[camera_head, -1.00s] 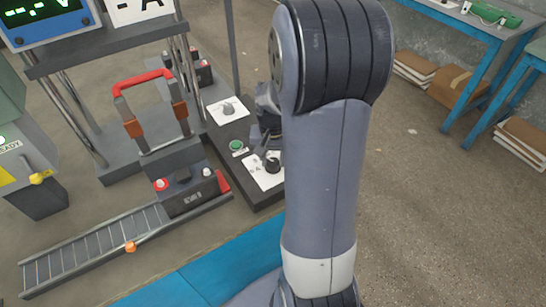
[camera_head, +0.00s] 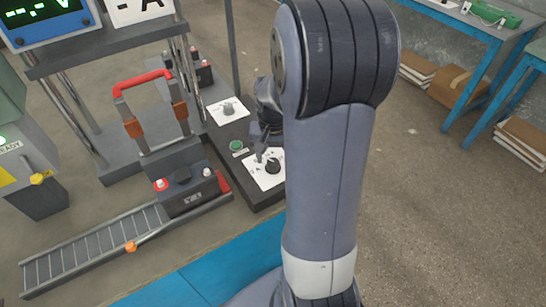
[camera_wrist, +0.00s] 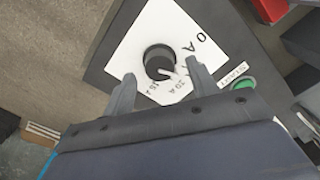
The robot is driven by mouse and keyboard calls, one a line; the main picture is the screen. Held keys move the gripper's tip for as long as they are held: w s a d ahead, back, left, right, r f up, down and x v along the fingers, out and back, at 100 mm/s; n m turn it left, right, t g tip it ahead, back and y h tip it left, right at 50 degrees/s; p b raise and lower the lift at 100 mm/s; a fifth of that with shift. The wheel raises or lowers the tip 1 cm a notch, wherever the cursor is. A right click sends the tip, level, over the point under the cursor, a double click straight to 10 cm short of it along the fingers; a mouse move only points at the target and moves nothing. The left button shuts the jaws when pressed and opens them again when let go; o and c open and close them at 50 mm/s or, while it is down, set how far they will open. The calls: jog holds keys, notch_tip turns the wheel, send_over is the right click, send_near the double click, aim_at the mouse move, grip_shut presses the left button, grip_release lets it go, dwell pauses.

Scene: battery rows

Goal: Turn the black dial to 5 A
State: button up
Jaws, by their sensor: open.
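The black dial (camera_head: 272,166) sits on a white plate (camera_head: 259,177) on the dark bench unit, partly behind my arm. In the wrist view the black dial (camera_wrist: 159,59) is round, with a pale pointer mark at its lower right. In the head view my gripper (camera_head: 262,149) is mostly hidden by my arm.
A green button (camera_head: 237,146) is close to the dial plate. A grey knob (camera_head: 228,108) on another white plate sits behind it. A meter display (camera_head: 42,17) shows dashes.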

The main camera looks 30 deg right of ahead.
aim_at(273, 161)
notch_tip(273, 161, up, 9)
jog(key=shift+r+p, duration=0.2)
jog(key=shift+p, duration=0.25)
notch_tip(273, 161, down, 11)
jog(key=shift+r+b, duration=0.1)
jog(key=shift+b, duration=0.55)
jog(key=shift+n, duration=0.3)
